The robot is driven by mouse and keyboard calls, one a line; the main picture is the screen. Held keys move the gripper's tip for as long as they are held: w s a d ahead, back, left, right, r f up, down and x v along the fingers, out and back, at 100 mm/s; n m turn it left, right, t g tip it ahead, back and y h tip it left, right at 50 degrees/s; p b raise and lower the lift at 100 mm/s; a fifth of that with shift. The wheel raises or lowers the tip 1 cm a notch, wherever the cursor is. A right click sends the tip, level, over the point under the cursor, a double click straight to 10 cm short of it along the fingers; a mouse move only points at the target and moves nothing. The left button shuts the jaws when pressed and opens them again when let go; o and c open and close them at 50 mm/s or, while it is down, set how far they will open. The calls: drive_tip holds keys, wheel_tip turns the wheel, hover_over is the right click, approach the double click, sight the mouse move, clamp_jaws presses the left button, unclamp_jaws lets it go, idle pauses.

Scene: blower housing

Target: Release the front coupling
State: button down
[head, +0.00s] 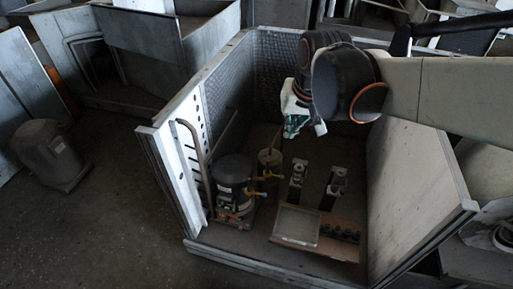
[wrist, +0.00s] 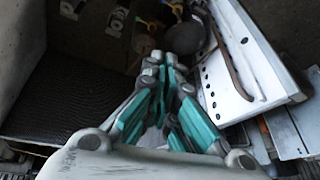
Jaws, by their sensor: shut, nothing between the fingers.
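My gripper (head: 297,122) hangs inside the open housing, above its floor and towards the back, with the arm coming in from the right. In the wrist view its teal fingers (wrist: 163,60) are closed together with nothing between them. Below and left of it in the head view stands a dark cylindrical unit (head: 232,172) with a smaller cylinder (head: 270,160) behind it. Two small yellow fittings sit at their right sides, a nearer one (head: 257,193) and a farther one (head: 269,175). I cannot tell for sure which part is the front coupling. My gripper is apart from both fittings.
The housing has a perforated white panel (head: 180,165) with a curved pipe (head: 196,150) on the left and a tall right wall (head: 415,200). The front is low.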

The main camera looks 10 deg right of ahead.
drive_tip(key=w+d+f+m+g+p, duration=0.1)
drive_tip(key=w+f+g, duration=0.1)
drive_tip(key=w+f, duration=0.5)
drive_tip(key=w+d+f+m+g, duration=0.1)
drive_tip(key=w+f+m, duration=0.1)
drive_tip(key=w+f, duration=0.5)
drive_tip(key=w+d+f+m+g+p, duration=0.1)
drive_tip(key=w+f, duration=0.2)
drive_tip(key=f, duration=0.7)
drive_tip(key=w+d+f+m+g+y, duration=0.1)
drive_tip(key=w+f, duration=0.3)
drive_tip(key=f, duration=0.7)
drive_tip(key=shift+d+f+m+g+y+p, duration=0.35)
drive_tip(key=shift+d+g, duration=0.2)
drive_tip(key=shift+g, duration=0.15)
